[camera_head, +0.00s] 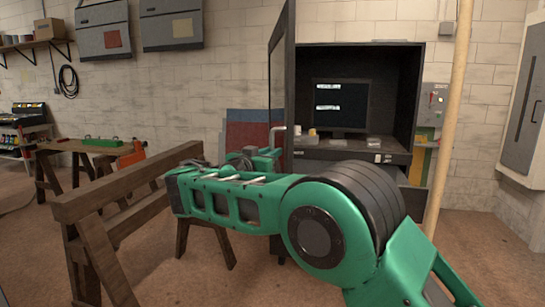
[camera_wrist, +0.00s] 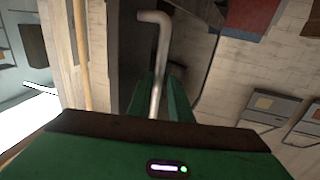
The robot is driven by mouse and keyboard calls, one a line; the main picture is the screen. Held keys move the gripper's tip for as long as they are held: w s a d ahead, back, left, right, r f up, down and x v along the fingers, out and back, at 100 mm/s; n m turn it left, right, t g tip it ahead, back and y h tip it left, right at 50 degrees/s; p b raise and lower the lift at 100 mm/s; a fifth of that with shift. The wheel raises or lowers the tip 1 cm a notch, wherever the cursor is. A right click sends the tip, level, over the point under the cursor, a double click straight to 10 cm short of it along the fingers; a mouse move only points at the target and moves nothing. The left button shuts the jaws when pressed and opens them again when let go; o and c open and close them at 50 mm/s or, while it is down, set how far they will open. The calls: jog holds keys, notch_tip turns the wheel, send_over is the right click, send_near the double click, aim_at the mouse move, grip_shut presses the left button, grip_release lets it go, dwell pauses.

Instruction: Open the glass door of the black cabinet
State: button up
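The black cabinet (camera_head: 414,110) stands against the back wall in the head view, with its front uncovered. Its dark-framed glass door (camera_head: 283,70) is swung out at the left side and shows nearly edge-on. The bent metal handle (camera_head: 273,132) sticks out from the door's left face; it also shows in the wrist view (camera_wrist: 160,45). My gripper (camera_head: 262,158) is at the handle, partly hidden behind my arm. In the wrist view its green fingers (camera_wrist: 163,92) lie on either side of the handle bar, with a narrow gap on the right. Contact is unclear.
A monitor (camera_head: 340,106) and small items stand inside the cabinet. A wooden sawhorse (camera_head: 128,182) stands close to my arm at left. A light wooden pole (camera_head: 452,110) rises just right of the cabinet. Red and blue panels (camera_head: 247,132) lean on the wall behind.

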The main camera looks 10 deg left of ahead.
jog(key=v, duration=1)
jog(key=shift+s, duration=0.35)
